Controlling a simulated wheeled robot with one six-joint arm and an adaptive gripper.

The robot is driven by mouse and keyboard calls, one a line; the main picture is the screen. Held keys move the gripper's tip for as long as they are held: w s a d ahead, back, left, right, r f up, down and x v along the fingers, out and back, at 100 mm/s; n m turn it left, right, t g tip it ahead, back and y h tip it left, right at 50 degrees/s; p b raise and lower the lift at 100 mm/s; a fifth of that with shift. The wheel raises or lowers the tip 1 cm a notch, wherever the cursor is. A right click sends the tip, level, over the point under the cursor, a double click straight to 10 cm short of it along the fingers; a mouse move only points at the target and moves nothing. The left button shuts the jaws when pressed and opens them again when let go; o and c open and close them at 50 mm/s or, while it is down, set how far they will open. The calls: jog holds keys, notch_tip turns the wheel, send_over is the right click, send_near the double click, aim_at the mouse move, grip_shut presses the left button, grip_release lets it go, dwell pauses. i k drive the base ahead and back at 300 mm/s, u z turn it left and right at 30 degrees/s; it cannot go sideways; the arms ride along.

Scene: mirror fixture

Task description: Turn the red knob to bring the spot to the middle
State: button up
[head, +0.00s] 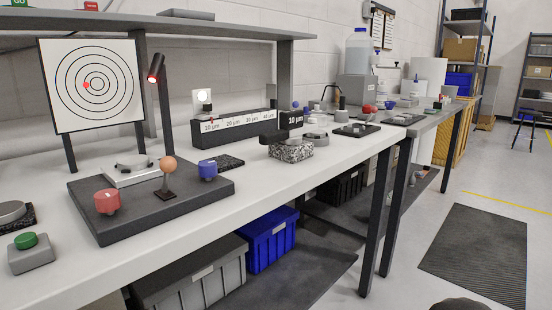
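The red knob (107,202) sits on the front left of a dark fixture plate (140,218). A blue knob (208,170) sits near its right end. Between them, a copper-coloured ball (168,164) stands on a small dark stand. A white and silver mount (131,170) is at the plate's back. Behind the plate stands a white target board (124,62) with black rings. My gripper is not in view.
A dark post with a red-lit head (156,68) rises behind the plate. A green button (25,240) is at the front left. A box with a micrometre scale (235,128) and a speckled block (291,151) are to the right. A shelf (220,28) overhangs the bench. Open floor lies right.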

aim_at(107, 201)
jog(key=u, duration=1)
